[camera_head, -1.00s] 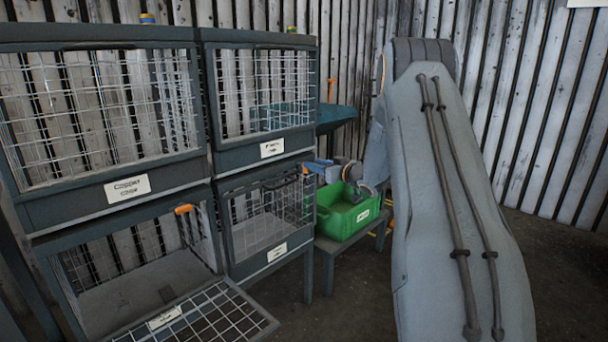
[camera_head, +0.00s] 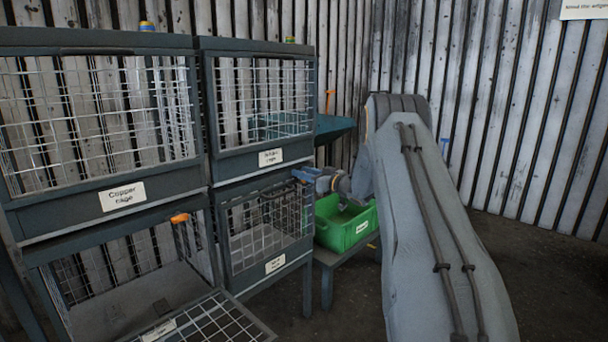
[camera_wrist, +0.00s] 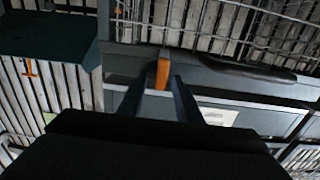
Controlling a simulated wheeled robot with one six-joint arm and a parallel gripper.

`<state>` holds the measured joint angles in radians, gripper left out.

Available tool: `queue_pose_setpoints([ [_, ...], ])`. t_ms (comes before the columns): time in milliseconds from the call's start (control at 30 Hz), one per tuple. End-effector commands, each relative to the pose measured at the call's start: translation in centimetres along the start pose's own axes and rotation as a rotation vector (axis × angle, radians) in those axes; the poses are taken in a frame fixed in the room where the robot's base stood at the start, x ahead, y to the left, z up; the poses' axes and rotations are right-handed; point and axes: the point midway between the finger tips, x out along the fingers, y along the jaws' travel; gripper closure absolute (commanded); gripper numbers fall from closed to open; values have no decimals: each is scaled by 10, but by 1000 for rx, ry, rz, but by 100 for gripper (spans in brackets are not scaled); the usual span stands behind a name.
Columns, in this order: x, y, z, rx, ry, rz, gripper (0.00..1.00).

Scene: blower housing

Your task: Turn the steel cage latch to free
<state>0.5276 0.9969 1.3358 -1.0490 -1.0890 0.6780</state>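In the wrist view an orange latch handle (camera_wrist: 162,74) stands upright between the two fingertips of my gripper (camera_wrist: 158,82). The fingers are apart, with a gap visible beside the handle, so my gripper looks open around it. In the head view my gripper (camera_head: 303,175) is at the top right corner of the lower right cage (camera_head: 225,228), and it hides that latch. This cage's mesh door is closed. Its label (camera_head: 275,264) is too small to read, so I cannot tell from it whether this is the steel cage.
The copper cage (camera_head: 122,196) is upper left, beside another closed cage (camera_head: 270,158). The lower left cage's door (camera_head: 205,325) hangs open, with an orange handle (camera_head: 180,218) above. A green bin (camera_head: 345,232) stands on a low stand under my arm. Floor at the right is clear.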

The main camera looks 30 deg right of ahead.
Motion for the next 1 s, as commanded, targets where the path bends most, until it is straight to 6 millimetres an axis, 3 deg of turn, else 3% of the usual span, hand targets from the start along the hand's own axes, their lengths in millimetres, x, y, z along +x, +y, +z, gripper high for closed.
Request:
queue_pose_setpoints([
  [167,0,0,0,0,0,0,69],
  [367,0,0,0,0,0,0,100],
  [733,-1,1,-1,39,0,0,100],
  [1000,-1,2,-1,201,0,1,100],
])
